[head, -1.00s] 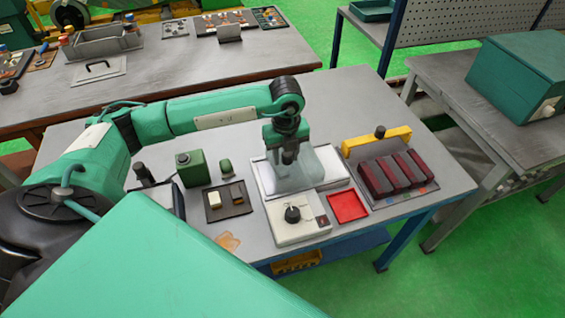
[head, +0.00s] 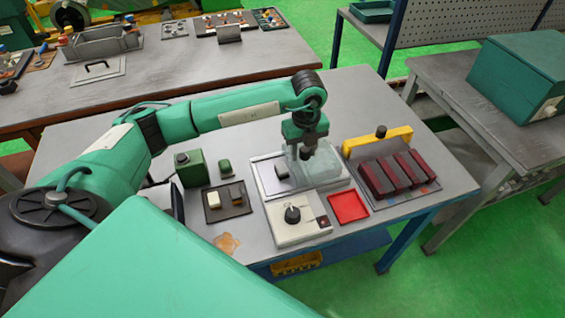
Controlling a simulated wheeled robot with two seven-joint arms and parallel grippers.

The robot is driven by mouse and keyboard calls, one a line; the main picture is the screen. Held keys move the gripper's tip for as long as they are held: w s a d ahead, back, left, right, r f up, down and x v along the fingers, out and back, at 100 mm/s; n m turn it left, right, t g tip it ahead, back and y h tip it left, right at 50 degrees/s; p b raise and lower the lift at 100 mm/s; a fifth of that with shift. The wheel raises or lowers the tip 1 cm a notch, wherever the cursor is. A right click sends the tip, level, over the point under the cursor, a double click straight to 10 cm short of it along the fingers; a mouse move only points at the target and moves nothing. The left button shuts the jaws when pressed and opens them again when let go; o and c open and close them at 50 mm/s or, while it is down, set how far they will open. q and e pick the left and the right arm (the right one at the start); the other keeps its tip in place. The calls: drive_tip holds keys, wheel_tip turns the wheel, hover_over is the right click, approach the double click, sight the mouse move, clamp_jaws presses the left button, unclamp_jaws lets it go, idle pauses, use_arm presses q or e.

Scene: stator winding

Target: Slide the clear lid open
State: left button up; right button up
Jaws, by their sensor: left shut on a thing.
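A clear lid (head: 322,172) lies over the right part of a shallow white-framed box (head: 268,189) in the middle of the table. The left part of the box is uncovered and shows a pale floor with a small dark block (head: 282,171). My left gripper (head: 307,153) points down over the lid. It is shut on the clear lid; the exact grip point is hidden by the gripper. My right gripper is not in view.
In front of the box stand a white unit with a black knob (head: 292,214) and a red tray (head: 348,208). A rack of dark red blocks (head: 395,175) with a yellow bar (head: 377,140) is close on the right. A green canister (head: 190,168) and a small tray (head: 227,203) are on the left.

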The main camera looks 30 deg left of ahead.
sight(316, 155)
use_arm(q)
drive_tip(key=shift+w+d+f+b, duration=0.2)
drive_tip(key=shift+w+d+b, duration=0.05)
drive_tip(key=shift+w+d, duration=0.45)
drive_tip(key=shift+w+d+f+b, duration=0.25)
drive_tip(key=shift+w+d, duration=0.3)
drive_tip(key=shift+d, duration=0.15)
drive_tip(key=o, duration=0.5)
drive_tip(key=shift+r, duration=0.15)
drive_tip(key=shift+r+p, duration=0.4)
drive_tip(key=shift+w+a+r+p, duration=0.1)
drive_tip(key=shift+r+p, duration=0.55)
drive_tip(key=shift+r, duration=0.65)
drive_tip(key=shift+w+a+r+p, duration=0.1)
drive_tip(key=shift+r+p, duration=0.55)
drive_tip(key=shift+r, duration=0.85)
